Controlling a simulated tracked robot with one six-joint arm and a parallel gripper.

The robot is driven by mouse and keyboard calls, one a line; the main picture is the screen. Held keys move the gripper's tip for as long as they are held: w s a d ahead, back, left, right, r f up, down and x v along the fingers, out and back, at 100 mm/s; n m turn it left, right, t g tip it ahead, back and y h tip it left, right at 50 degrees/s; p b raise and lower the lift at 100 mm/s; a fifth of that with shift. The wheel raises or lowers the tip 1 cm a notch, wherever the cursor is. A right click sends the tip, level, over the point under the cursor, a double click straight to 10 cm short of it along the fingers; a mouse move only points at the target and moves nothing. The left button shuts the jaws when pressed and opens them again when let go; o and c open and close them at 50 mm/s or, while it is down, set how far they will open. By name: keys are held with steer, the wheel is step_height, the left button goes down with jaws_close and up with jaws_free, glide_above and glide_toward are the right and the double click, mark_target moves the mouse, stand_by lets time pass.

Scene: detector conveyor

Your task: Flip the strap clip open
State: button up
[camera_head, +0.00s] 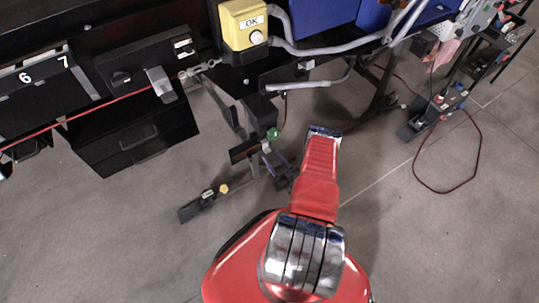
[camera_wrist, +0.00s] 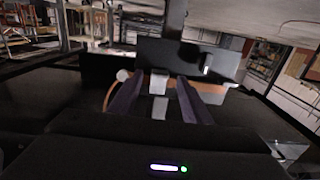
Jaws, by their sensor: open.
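In the head view, a silvery metal flap (camera_head: 160,83) sits on the front of a black box under the bench; I take it as the strap clip, but cannot be sure. A thin red line (camera_head: 75,119) runs from the left to this box. In the wrist view, the two dark purple fingers of my gripper (camera_wrist: 160,80) stand apart. Two small pale metal pieces (camera_wrist: 159,106) show between them, and I cannot tell whether they touch the fingers. Beyond is a dark panel (camera_wrist: 222,62) with a small bright piece. An orange curve shows behind the fingers.
Black drawers (camera_head: 140,143) hang at left. A red cable (camera_head: 447,192) loops on the floor at right. The floor at lower left is clear.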

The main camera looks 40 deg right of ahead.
mark_target(267, 148)
steer(key=x, duration=0.3)
steer(key=shift+w, duration=0.1)
steer(key=shift+c, duration=0.5)
jaws_close()
